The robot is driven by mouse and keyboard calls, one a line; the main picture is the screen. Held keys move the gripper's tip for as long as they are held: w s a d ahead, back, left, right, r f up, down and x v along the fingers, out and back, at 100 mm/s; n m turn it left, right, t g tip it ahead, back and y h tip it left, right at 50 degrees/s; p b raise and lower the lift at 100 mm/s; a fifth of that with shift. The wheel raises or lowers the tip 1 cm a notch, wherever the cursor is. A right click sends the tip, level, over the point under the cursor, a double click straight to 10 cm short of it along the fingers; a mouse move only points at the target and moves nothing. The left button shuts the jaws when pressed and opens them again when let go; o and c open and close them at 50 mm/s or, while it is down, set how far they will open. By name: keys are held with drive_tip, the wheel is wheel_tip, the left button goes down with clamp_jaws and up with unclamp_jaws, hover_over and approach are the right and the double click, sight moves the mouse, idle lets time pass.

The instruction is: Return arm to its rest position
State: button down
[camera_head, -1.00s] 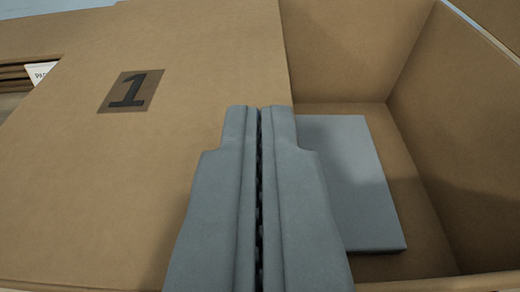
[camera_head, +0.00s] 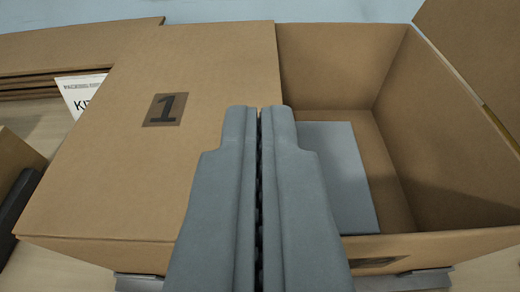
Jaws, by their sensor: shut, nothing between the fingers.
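My gripper (camera_head: 259,112) is in the lower middle of the view, its two grey fingers shut together with nothing between them. It is in front of a cardboard box (camera_head: 440,150). The box's left half is covered by a cardboard flap (camera_head: 110,185) with a dark label marked "1" (camera_head: 165,109). The right half is open. A flat grey slab (camera_head: 345,180) lies inside the open part, its left side hidden behind my gripper.
Flattened cardboard (camera_head: 70,50) is stacked at the back left, with a white printed card (camera_head: 80,92) beside it. Another cardboard piece (camera_head: 480,50) rises at the right. A dark object (camera_head: 18,205) is at the left edge. Grey metal brackets (camera_head: 418,280) show below the box.

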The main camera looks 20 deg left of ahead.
drive_tip(key=s+a+r+m+h, duration=0.1)
drive_tip(key=s+a+r, duration=0.15)
drive_tip(key=s, duration=1.25)
drive_tip(key=s+a+r+m+h, duration=0.15)
drive_tip(key=s+a, duration=0.25)
drive_tip(key=s, duration=1.1)
drive_tip(key=s+a+f+t, duration=0.1)
drive_tip(key=s+f, duration=0.1)
drive_tip(key=s, duration=0.9)
drive_tip(key=s+a+f+t+h, duration=0.1)
drive_tip(key=s+a+f, duration=0.1)
drive_tip(key=s, duration=1)
drive_tip(key=shift+s+a+f+t, duration=0.3)
drive_tip(key=shift+f+t, duration=0.05)
drive_tip(key=shift+t, duration=0.05)
drive_tip(key=shift+h, duration=0.25)
